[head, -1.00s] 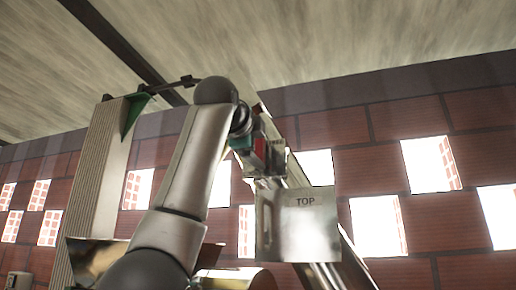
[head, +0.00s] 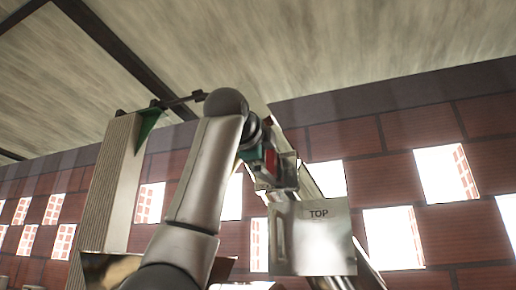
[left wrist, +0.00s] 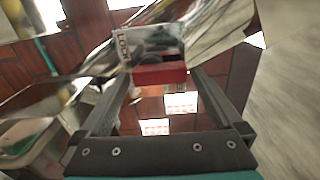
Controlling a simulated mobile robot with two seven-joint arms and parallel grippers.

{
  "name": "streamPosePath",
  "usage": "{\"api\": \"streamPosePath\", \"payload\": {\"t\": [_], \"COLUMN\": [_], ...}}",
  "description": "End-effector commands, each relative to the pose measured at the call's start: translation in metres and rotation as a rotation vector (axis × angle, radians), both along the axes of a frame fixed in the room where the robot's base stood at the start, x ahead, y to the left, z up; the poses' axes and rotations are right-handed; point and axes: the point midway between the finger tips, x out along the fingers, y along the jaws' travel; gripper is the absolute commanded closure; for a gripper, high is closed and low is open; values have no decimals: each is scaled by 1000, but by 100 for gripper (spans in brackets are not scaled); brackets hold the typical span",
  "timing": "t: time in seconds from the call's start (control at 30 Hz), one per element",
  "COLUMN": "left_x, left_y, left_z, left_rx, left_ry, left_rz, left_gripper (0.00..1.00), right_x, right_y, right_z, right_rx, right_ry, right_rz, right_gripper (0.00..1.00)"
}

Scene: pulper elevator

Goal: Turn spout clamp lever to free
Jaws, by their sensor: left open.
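The spout clamp lever appears as a red block (left wrist: 160,74) in the left wrist view, below a pale plate marked LOCK (left wrist: 124,44). A red part also shows in the head view (head: 269,160), close to my gripper. My left gripper (left wrist: 158,84) is open, with one dark finger on each side of the red block. The block lies between or just beyond the fingertips; I cannot tell whether they touch it. In the head view my left gripper (head: 280,170) is largely hidden behind its own wrist. My right gripper is not in view.
A steel box marked TOP (head: 311,245) sits on a sloping metal chute just below the gripper. A ribbed grey column (head: 112,185) with a green bracket (head: 147,125) stands left. A brick wall (head: 380,190) with bright openings is behind. Room shows to the right.

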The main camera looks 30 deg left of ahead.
Motion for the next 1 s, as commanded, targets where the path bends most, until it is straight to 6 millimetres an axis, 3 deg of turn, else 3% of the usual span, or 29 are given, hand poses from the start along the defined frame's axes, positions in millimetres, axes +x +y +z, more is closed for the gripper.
{"api": "streamPosePath", "payload": {"t": [0.3, 0.6, 0.8, 1.0], "left_x": [-67, -125, -140, -141], "left_y": [-17, -30, -34, -34], "left_z": [-3, -1, -1, 0], "left_rx": [3, 2, 1, 1], "left_ry": [-7, -3, 0, 1], "left_rz": [-1, 0, 0, -1], "left_gripper": [0, 0, 0, 0], "right_x": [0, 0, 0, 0], "right_y": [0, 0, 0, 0], "right_z": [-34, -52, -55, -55], "right_rx": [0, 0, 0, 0], "right_ry": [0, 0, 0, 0], "right_rz": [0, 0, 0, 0], "right_gripper": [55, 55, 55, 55]}}
